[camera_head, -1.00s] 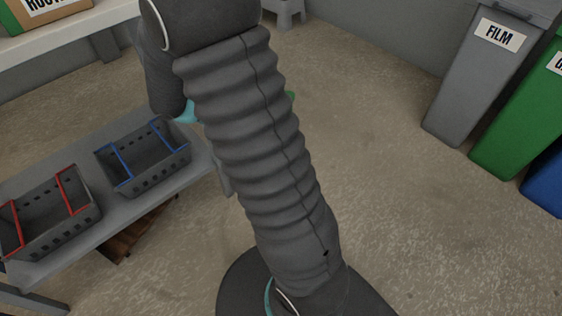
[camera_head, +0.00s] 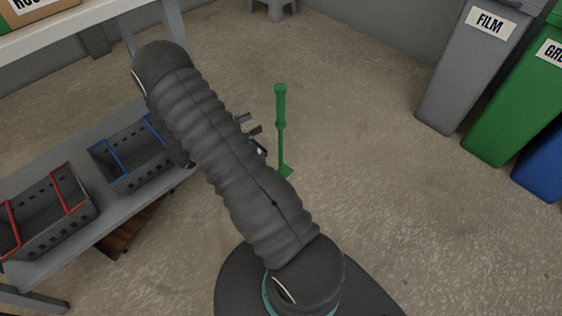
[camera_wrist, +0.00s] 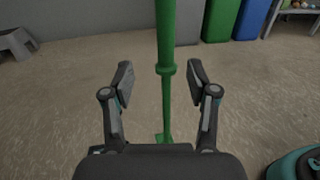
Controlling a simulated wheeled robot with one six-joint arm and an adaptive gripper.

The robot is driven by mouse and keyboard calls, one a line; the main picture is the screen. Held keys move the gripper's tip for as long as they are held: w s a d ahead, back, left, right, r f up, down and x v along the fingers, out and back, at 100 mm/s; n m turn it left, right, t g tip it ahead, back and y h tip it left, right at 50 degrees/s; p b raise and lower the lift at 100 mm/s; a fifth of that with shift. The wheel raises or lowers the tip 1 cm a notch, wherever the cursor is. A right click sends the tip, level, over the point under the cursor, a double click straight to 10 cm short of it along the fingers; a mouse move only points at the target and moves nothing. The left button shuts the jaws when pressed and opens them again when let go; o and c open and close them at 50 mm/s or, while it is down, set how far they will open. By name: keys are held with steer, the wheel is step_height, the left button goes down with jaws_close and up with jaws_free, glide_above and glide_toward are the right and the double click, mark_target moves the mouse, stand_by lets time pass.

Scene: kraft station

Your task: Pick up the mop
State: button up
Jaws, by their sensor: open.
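The mop (camera_head: 281,125) is a green pole standing upright on the floor, right of my arm in the head view. In the wrist view the mop (camera_wrist: 166,40) runs down the middle of the picture, with a collar partway along it and its foot on the floor. My gripper (camera_wrist: 160,78) is open, with one finger on each side of the mop's line and gaps on both sides. I cannot tell how far the pole is ahead of the fingertips. In the head view my gripper (camera_head: 254,131) is partly hidden behind my arm, just left of the pole.
A low grey bench (camera_head: 85,222) at left holds a red-handled crate (camera_head: 45,222) and a blue-handled crate (camera_head: 130,160). Grey (camera_head: 470,70), green (camera_head: 510,105) and blue (camera_head: 545,172) bins stand at right. A grey stool (camera_head: 273,8) is at the back. Floor right of the mop is clear.

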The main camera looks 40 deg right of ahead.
mark_target(280, 112)
steer(key=shift+s+d+p, duration=0.2)
steer(key=shift+s+d, duration=0.15)
steer(key=shift+d, duration=1.55)
steer(key=shift+s+d+p, duration=0.15)
steer(key=shift+s+d, duration=0.15)
steer(key=shift+d, duration=1.55)
steer(key=shift+s+d+p, duration=0.2)
steer(key=shift+s+d, duration=0.15)
steer(key=shift+d, duration=1.55)
jaws_close()
